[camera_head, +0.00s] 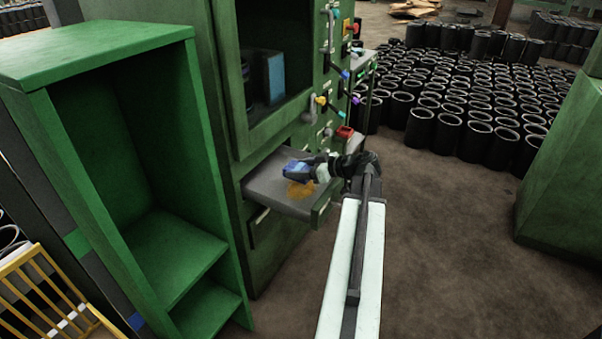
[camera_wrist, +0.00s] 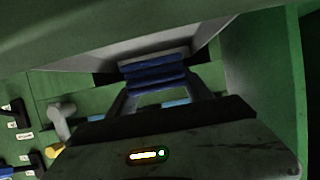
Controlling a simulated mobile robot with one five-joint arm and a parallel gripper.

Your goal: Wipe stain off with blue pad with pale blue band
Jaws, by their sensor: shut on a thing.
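The blue pad (camera_head: 296,171) is held at the end of my gripper (camera_head: 312,167), over the grey pull-out shelf (camera_head: 262,187) of the green cabinet. My gripper is shut on the pad, and the pad also shows between the two fingers in the wrist view (camera_wrist: 155,72). The pale blue band is hard to make out. An orange-brown stain (camera_head: 301,189) lies on the shelf just in front of the pad, near the shelf's right part. I cannot tell whether the pad touches the shelf.
Levers and coloured knobs (camera_head: 322,101) stick out of the cabinet's side above the shelf. An open green shelf unit (camera_head: 170,255) stands at left. Many black sleeves (camera_head: 470,140) stand at the back right.

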